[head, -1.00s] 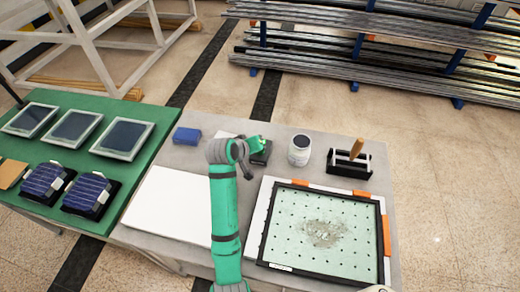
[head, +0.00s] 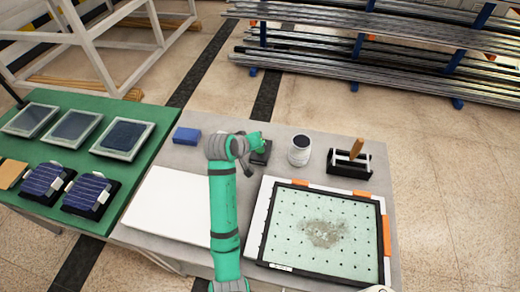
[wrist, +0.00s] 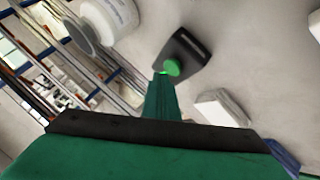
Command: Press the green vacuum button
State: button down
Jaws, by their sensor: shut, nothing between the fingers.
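The green button (wrist: 172,68) is a round disc on a small dark control box (wrist: 184,48) in the wrist view. In the head view the box (head: 262,157) sits on the grey table, and the button is largely hidden by my gripper. My gripper (wrist: 162,76) is shut and empty, its green fingers pointing at the box. The fingertips overlap the near left edge of the button in the wrist view. I cannot tell whether they touch it. In the head view my gripper (head: 259,143) is right at the box.
A white jar (head: 299,151) and a black holder with a wooden-handled tool (head: 349,163) stand right of the box. A blue block (head: 187,136) lies to the left. A framed perforated plate (head: 322,225) and a white sheet (head: 168,204) lie in front.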

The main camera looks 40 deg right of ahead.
aim_at(258, 152)
jog(key=shift+r, duration=2.55)
